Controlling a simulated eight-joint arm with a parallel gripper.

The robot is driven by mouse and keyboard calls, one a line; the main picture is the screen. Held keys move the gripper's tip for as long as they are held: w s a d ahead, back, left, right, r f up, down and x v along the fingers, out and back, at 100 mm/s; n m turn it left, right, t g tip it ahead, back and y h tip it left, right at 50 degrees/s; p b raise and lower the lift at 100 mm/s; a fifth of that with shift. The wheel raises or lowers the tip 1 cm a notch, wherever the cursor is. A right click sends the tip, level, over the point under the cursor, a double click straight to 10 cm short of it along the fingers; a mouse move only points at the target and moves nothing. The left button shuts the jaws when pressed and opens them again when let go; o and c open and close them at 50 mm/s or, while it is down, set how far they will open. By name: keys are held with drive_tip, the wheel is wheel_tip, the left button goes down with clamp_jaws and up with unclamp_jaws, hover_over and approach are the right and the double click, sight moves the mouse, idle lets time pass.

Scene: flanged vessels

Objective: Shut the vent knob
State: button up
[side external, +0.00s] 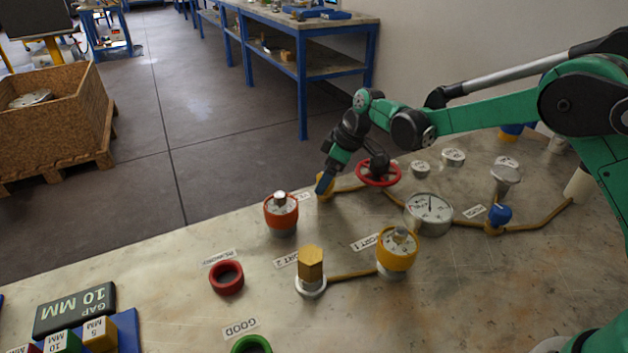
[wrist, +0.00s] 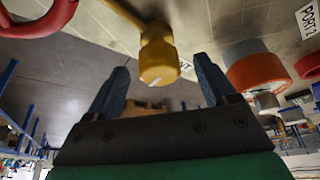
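The vent knob appears to be the small yellow knob (wrist: 158,62), on a yellow fitting, with a pale mark on its face in the wrist view. In the side external view the yellow fitting (side external: 325,194) is partly hidden behind my fingers, beside a small label too small to read surely. My gripper (side external: 322,186) is at this knob, pointing down at a slant. In the wrist view my gripper (wrist: 161,66) has its two blue fingers apart, with the knob between the tips and a gap on each side.
A red handwheel (side external: 378,173) stands close right of my gripper. An orange-topped vessel (side external: 281,212) stands close left and nearer the camera. A gauge (side external: 428,212), a blue knob (side external: 500,216), a yellow-topped vessel (side external: 397,252) and a brass hex piece (side external: 311,264) stand further along the bench.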

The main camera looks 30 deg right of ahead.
drive_tip(key=shift+v, duration=2.8)
drive_tip(key=shift+s, duration=0.1)
drive_tip(key=s+d+r+m+t+h, duration=0.2)
drive_tip(key=s+r+m, duration=0.2)
drive_tip(key=s+r, duration=0.4)
drive_tip(key=s+d+f+m+t, duration=0.1)
drive_tip(key=s+m, duration=0.1)
drive_tip(key=s, duration=0.4)
drive_tip(key=s+d+f+m+t+h, duration=0.1)
drive_tip(key=s+m, duration=0.2)
drive_tip(key=s, duration=0.3)
drive_tip(key=shift+d+f, duration=0.35)
